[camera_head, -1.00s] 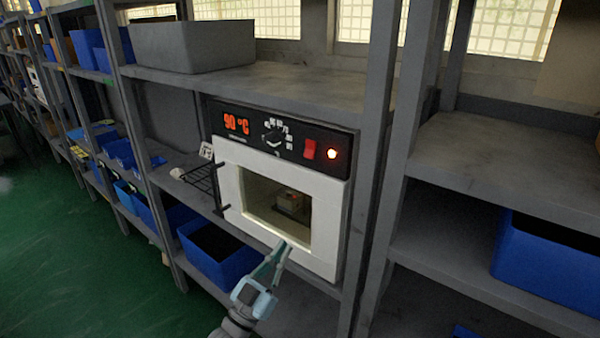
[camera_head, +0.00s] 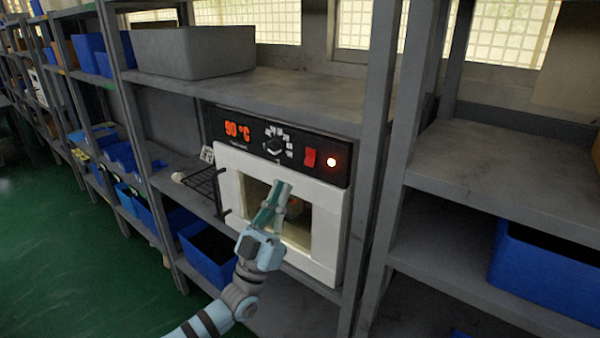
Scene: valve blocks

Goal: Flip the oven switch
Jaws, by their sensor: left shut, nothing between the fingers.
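The white oven (camera_head: 325,238) stands on a grey shelf in the middle of the head view. My left gripper (camera_head: 282,186) is shut and empty, pointing up in front of the oven window. Its tip is below the dial and lower left of the red switch, apart from the switch in the picture. It hides part of the window. My right gripper is not in view.
A black wire rack (camera_head: 203,181) sits left of the oven. A grey bin (camera_head: 190,52) is on the shelf above. A blue bin (camera_head: 208,262) is below left, another blue bin (camera_head: 545,262) at right. A shelf post (camera_head: 378,150) stands just right of the oven.

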